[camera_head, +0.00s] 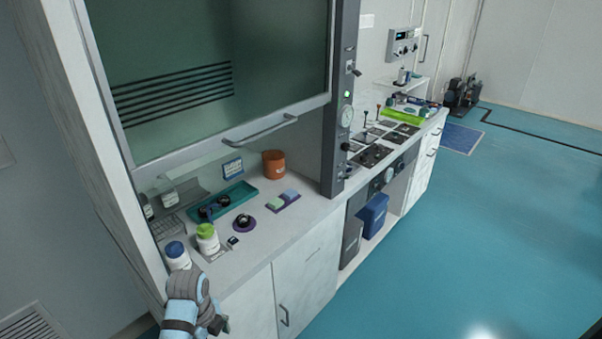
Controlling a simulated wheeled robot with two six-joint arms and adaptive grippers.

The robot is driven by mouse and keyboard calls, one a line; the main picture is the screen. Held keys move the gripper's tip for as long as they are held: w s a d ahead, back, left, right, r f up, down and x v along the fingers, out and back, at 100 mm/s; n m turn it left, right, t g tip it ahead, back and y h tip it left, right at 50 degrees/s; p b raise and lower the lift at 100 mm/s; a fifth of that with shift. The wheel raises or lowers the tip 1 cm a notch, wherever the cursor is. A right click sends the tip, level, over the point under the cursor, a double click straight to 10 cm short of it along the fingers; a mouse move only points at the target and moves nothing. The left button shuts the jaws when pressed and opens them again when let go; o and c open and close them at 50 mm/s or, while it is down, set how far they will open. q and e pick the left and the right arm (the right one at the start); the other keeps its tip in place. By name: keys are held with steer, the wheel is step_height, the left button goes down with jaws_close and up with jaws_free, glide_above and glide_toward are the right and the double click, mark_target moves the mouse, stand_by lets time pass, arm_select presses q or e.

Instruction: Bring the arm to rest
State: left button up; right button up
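One of my arms, light blue and grey, comes in at the bottom left, in front of the counter's near edge; I take it as my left arm. A small dark part at its side (218,325) may belong to my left gripper, but the fingers are not clear. No held object shows. My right arm and gripper are out of view.
A fume hood with its glass sash (215,70) partly raised stands over the counter. Close to my arm are a blue-capped white bottle (178,257) and a green-capped bottle (207,239). Behind are a teal tray (238,194) and an orange pot (273,164). Blue floor (460,240) is clear at right.

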arm_select(q)
steer(key=s+a+f+n+b, duration=0.1)
steer(key=s+f+n, duration=0.55)
steer(key=f, duration=0.55)
steer(key=s+a+f+n+b, duration=0.2)
steer(key=s+f+n, duration=0.45)
steer(key=f, duration=0.65)
steer(key=s+a+f+n+b, duration=0.1)
steer(key=s+f+n, duration=0.3)
steer(key=s, duration=0.8)
steer(key=s+a+f+n+t+b, duration=0.1)
steer(key=s+f+n, duration=0.3)
steer(key=s, duration=0.7)
step_height(320, 180, down, 2)
steer(key=shift+s+a+f+y, duration=0.1)
steer(key=shift+s+a+y, duration=0.2)
steer(key=shift+s+a, duration=0.1)
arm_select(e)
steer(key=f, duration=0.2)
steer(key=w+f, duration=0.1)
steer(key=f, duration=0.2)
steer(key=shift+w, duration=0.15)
